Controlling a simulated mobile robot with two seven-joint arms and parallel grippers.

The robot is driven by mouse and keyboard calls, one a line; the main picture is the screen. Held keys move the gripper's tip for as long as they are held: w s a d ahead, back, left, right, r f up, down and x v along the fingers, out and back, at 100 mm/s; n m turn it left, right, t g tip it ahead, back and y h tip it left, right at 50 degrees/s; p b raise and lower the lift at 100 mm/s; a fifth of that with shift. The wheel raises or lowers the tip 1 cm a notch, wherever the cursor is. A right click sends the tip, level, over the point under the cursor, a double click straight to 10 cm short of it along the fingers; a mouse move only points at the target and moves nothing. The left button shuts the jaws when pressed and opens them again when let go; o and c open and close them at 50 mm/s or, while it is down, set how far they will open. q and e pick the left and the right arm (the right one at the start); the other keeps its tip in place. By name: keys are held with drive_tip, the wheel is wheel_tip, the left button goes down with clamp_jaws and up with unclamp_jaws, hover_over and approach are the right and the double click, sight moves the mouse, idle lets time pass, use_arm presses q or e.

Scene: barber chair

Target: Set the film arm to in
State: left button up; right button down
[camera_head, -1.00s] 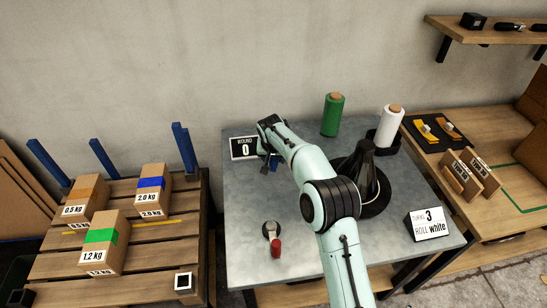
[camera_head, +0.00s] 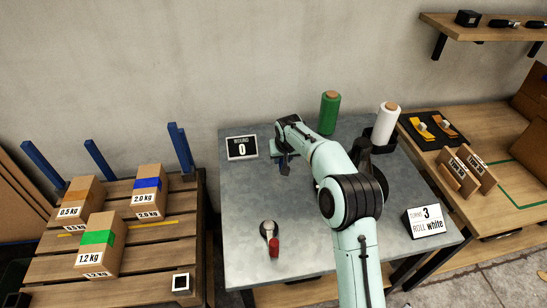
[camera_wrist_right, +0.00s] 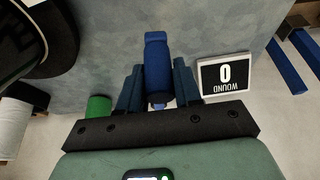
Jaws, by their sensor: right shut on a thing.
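My right gripper (camera_head: 284,163) is over the back left part of the grey table, beside the counter sign. In the right wrist view its two dark blue fingers (camera_wrist_right: 157,88) are shut on a blue handle (camera_wrist_right: 157,60), seemingly the film arm's. The rest of the film arm is hidden or cannot be made out. A black stand with a round base (camera_head: 364,158) is partly hidden behind my right arm. Its dark round edge also shows in the right wrist view (camera_wrist_right: 62,40). My left gripper is not in view.
The counter sign (camera_head: 242,147) reads WOUND 0. A green roll (camera_head: 329,114) and a white roll (camera_head: 386,124) stand at the back. A crank with a red knob (camera_head: 274,248) is at the front. A card (camera_head: 425,221) reads TURNS 3, ROLL white. Boxes lie on a pallet (camera_head: 150,262) at left.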

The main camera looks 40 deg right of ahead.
drive_tip(key=s+d+n+p, duration=0.2)
drive_tip(key=s+d, duration=0.2)
drive_tip(key=d, duration=0.4)
drive_tip(key=shift+s+d+r+y+p, duration=0.2)
drive_tip(key=shift+y+p, duration=0.1)
drive_tip(key=shift+p, duration=0.1)
drive_tip(key=c, duration=1.2)
unclamp_jaws()
drive_tip(key=o, duration=0.4)
drive_tip(key=shift+w+f, duration=0.1)
drive_tip(key=shift+c, duration=0.2)
drive_tip(key=shift+d+f, duration=0.1)
drive_tip(key=v, duration=1.3)
